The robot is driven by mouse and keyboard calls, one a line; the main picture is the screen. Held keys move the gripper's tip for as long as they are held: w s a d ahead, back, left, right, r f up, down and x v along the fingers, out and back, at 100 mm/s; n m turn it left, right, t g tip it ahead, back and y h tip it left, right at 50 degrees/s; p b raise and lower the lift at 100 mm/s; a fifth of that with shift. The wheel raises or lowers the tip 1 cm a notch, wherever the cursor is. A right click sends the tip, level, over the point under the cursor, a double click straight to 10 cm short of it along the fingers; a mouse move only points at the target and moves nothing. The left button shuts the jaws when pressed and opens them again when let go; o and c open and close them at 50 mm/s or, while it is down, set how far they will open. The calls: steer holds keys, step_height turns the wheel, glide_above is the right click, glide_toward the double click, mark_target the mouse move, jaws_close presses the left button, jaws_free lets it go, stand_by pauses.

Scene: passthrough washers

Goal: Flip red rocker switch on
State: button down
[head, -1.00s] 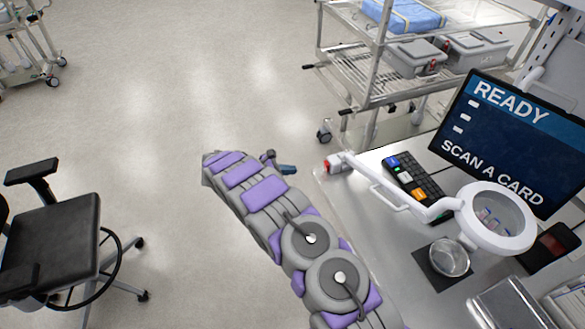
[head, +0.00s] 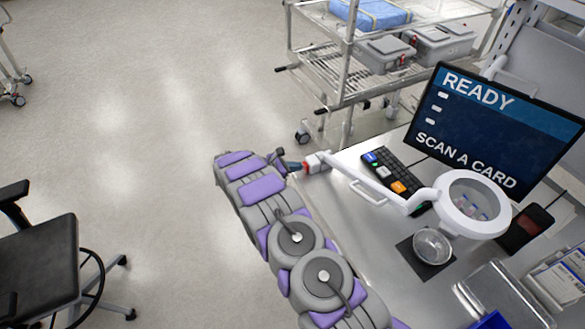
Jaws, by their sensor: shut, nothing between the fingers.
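The red rocker switch (head: 306,168) is a small red patch on the white base at the table's left edge, where the arm of the magnifier lamp (head: 470,205) begins. Its on or off position is too small to tell. My gripper (head: 295,166) is shut and empty, just left of the red switch with its tip pointing at it. The tip is very close to the switch; I cannot tell whether they touch.
The steel table (head: 345,215) carries a keypad (head: 391,178), a glass dish (head: 432,246) and a monitor (head: 490,125). A wire cart (head: 345,80) stands behind. A black chair (head: 40,260) is at lower left.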

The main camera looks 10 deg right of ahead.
steer(key=shift+w+d+r+y+p, duration=0.1)
steer(key=shift+d+r+y+p, duration=0.4)
steer(key=shift+y+p, duration=0.1)
steer(key=shift+f, duration=0.2)
steer(key=shift+r, duration=0.15)
steer(key=shift+r, duration=0.65)
steer(key=shift+a, duration=0.1)
